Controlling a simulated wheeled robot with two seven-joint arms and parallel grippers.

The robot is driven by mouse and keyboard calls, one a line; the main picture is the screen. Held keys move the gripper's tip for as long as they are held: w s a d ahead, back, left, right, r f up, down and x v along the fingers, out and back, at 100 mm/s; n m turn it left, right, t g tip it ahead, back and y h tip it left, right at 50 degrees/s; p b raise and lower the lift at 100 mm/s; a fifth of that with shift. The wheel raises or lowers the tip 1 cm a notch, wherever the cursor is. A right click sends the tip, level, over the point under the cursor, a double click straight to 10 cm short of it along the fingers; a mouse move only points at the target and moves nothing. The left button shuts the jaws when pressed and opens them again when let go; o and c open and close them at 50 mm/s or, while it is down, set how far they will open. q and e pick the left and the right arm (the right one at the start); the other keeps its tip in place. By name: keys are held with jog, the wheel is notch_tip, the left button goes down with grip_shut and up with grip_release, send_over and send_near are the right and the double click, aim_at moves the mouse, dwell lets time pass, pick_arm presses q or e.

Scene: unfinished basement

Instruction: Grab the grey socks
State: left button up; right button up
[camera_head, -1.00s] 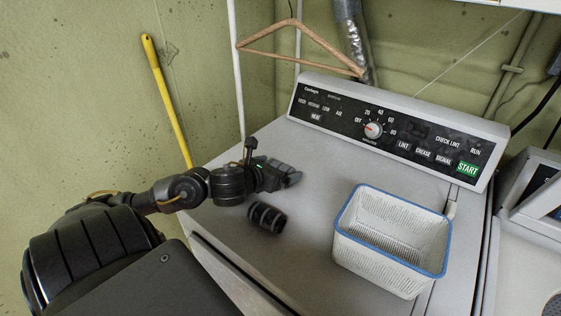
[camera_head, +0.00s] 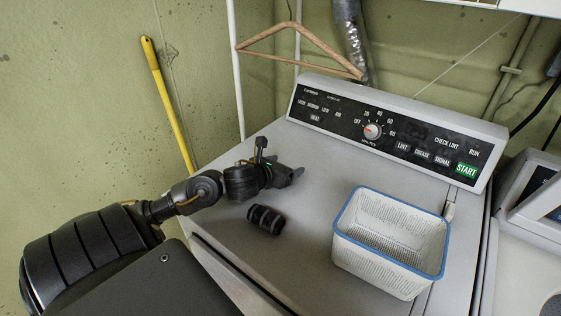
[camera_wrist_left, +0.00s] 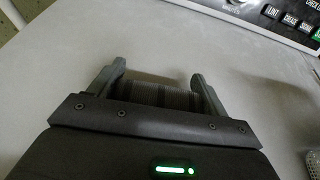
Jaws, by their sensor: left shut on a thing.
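My left gripper (camera_head: 288,176) is low over the left part of the dryer top, in the head view. In the left wrist view its fingers (camera_wrist_left: 158,78) are closed on the two sides of a dark grey, ribbed bundle, the grey socks (camera_wrist_left: 160,95). The gripper body covers the near part of the bundle. In the head view the socks are mostly hidden by the gripper, so I cannot tell whether they touch the dryer top. My right gripper is not in view.
A black rolled bundle with light stripes (camera_head: 265,220) lies on the dryer top (camera_head: 310,215) just in front of the left gripper. A white basket with a blue rim (camera_head: 385,275) stands to the right. The control panel (camera_head: 390,130) bounds the back. The surface between gripper and basket is clear.

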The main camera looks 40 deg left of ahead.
pick_arm(q)
jog(key=shift+r, duration=0.55)
notch_tip(320, 180, up, 3)
jog(key=shift+f+p, duration=0.15)
jog(key=shift+p, duration=0.6)
jog(key=s+r+p, duration=0.1)
jog(key=s+d+r+p, duration=0.1)
jog(key=s+r, duration=0.1)
jog(key=s+r+p, duration=0.1)
jog(key=r, duration=0.1)
jog(key=shift+s+d+r, duration=0.25)
jog(key=shift+s+d, duration=0.05)
jog(key=shift+d, duration=0.1)
jog(key=d+p+v, duration=0.1)
jog(key=p+v, duration=0.8)
jog(key=p, duration=0.4)
jog(key=shift+d+r+p, duration=0.2)
jog(key=shift+d+p, duration=0.15)
jog(key=shift+d, duration=0.05)
jog(key=shift+f, duration=0.1)
